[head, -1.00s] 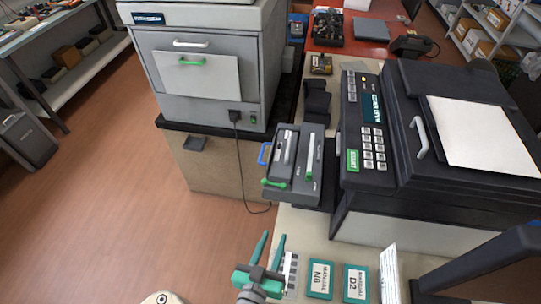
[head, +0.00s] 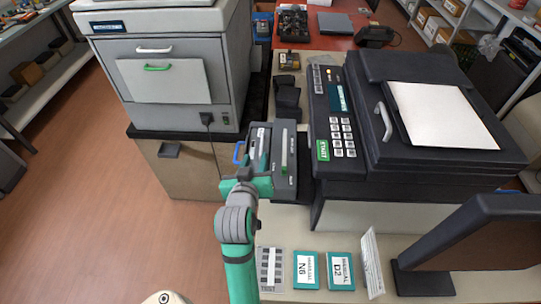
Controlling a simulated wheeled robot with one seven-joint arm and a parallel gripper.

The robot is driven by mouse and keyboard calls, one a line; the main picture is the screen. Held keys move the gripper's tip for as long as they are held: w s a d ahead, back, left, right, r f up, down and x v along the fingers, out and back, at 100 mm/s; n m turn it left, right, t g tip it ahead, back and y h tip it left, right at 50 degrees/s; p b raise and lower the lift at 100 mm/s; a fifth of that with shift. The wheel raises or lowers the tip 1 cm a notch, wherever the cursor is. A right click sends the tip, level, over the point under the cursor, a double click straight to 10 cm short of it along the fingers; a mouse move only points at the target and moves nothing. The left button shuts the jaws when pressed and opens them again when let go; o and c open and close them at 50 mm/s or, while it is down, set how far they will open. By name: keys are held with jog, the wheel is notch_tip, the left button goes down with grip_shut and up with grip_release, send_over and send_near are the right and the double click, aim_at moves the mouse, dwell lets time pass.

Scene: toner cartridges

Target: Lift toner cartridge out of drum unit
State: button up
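The dark grey drum unit (head: 290,168) sits at the left side of the copier, at the counter's left edge. The toner cartridge (head: 258,147) lies in the left part of the unit, with a light grip bar on top and a blue lever (head: 238,152) at its left. My green and grey gripper (head: 247,183) is at the cartridge's near end and covers the green handle there. Its fingertips are hidden by the hand, so I cannot tell whether they are open or shut on anything.
The black copier (head: 430,125) with its keypad stands close on the right. A grey printer (head: 160,75) stands behind on the left. Manuals (head: 306,270) and a dark monitor (head: 470,235) are on the near counter. Open floor lies to the left.

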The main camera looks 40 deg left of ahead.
aim_at(262, 147)
jog(key=shift+w+d+r, duration=0.1)
jog(key=shift+w, duration=0.35)
jog(key=x, duration=0.4)
jog(key=shift+w, duration=0.25)
jog(key=shift+s+f+x, duration=0.1)
jog(key=shift+f+x, duration=0.05)
jog(key=shift+x, duration=0.85)
jog(key=shift+s+f+x, duration=0.1)
jog(key=shift+f+x, duration=0.1)
jog(key=shift+x, duration=0.85)
jog(key=shift+s+f+x, duration=0.1)
jog(key=shift+f+x, duration=0.05)
jog(key=shift+x, duration=0.85)
grip_shut()
jog(key=shift+r, duration=0.15)
